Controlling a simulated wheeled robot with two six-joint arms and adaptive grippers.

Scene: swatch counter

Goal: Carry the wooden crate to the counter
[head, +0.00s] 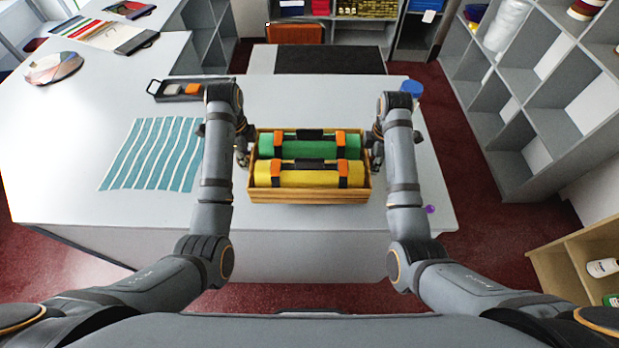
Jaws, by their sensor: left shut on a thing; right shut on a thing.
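The wooden crate (309,196) is in the middle of the head view, over the near part of the white counter (300,237). I cannot tell whether it rests on the counter top or is held just above it. It holds a green roll (283,147) behind a yellow roll (308,174), both with orange and black bands. My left gripper (243,150) is shut on the crate's left end. My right gripper (374,152) is shut on its right end. The fingertips are partly hidden by my arms.
A striped teal cloth (152,154) lies left of my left arm. A black tray (177,92) is behind it. A blue round thing (412,88) and a small purple thing (430,209) are at the counter's right side. Grey shelves (512,178) stand at the right.

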